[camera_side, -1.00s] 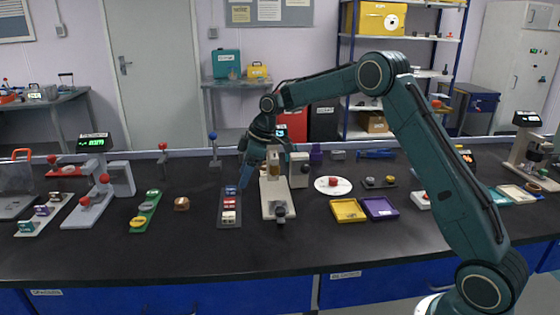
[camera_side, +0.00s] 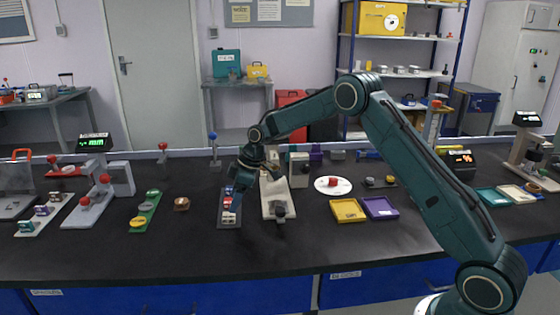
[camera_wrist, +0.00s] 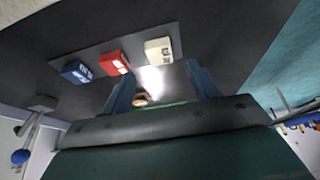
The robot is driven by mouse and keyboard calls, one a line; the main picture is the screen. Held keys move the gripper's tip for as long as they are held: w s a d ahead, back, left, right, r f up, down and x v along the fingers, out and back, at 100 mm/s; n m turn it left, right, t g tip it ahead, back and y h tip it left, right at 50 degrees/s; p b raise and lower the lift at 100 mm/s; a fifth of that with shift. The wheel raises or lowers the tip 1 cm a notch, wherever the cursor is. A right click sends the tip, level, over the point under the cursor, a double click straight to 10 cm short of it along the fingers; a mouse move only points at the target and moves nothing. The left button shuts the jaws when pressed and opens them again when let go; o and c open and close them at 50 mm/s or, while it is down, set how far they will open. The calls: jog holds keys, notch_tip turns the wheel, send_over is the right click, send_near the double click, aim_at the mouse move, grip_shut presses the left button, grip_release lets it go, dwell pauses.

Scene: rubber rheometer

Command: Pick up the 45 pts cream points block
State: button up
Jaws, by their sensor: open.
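The cream points block (camera_wrist: 158,50) is at the right end of a row of blocks in the wrist view. It also shows at the near end of the dark tray in the side view (camera_side: 229,217). A red block (camera_wrist: 114,63) and a blue block (camera_wrist: 77,72) sit beside it on the dark tray (camera_wrist: 140,36). My gripper (camera_wrist: 162,90) is open and empty, with its two fingers spread just short of the cream block in the wrist view. In the side view my gripper (camera_side: 237,195) is low over the tray and partly hides the blocks.
A pale instrument (camera_side: 275,202) stands close to the right of the tray. Yellow (camera_side: 348,210) and purple (camera_side: 379,208) trays lie to the right. The black bench front is clear.

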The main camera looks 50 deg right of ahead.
aim_at(229, 215)
jog(key=shift+f, duration=0.15)
jog(key=shift+x, duration=2.55)
jog(key=c, duration=1.1)
